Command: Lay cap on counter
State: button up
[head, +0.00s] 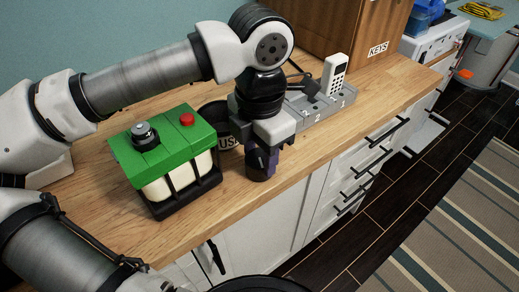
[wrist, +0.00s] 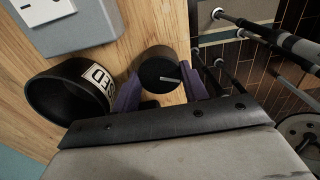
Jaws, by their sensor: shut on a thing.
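The cap (head: 259,173) is a short, dark, round piece, low over the wooden counter (head: 318,150) near its front edge. My gripper (head: 261,160), with purple fingers pointing down, is shut on it. In the wrist view, the cap (wrist: 158,66) sits between the two fingers of my gripper (wrist: 161,88), and a pale line marks its top. I cannot tell whether the cap touches the counter.
A black bin labelled USED (wrist: 72,93) stands just beside my gripper. A green-topped battery-like box (head: 165,143) is to the left. A grey numbered tray (head: 316,108) holds a white handset (head: 334,74) behind. Drawer handles (head: 387,130) protrude below the edge.

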aim_at(260, 157)
jog(key=shift+f, duration=0.25)
jog(key=o, duration=1.1)
jog(key=shift+r, duration=0.15)
jog(key=shift+r, duration=0.1)
notch_tip(260, 157, up, 12)
